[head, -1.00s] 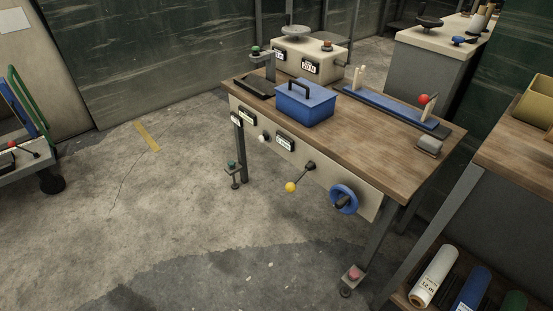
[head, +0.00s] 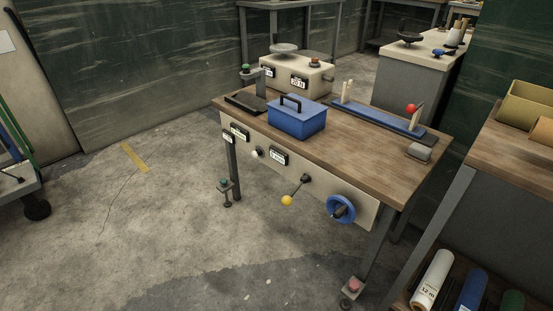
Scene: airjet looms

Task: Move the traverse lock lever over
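A lever with a yellow ball knob (head: 286,200) is on the cream front panel (head: 352,195) of a wooden-topped bench. Its rod slants down and left from a dark pivot. A second lever with a red ball (head: 411,108) stands upright at the right end of a blue rail (head: 375,114) on the bench top. No readable label tells which of them is the traverse lock lever. Neither of my grippers is in view.
A blue handwheel (head: 341,209) sits right of the yellow-knobbed lever. A blue lidded box (head: 297,118) stands on the bench top (head: 370,150). A shelf unit (head: 520,155) with rolls is close at right. The floor (head: 150,220) in front is open.

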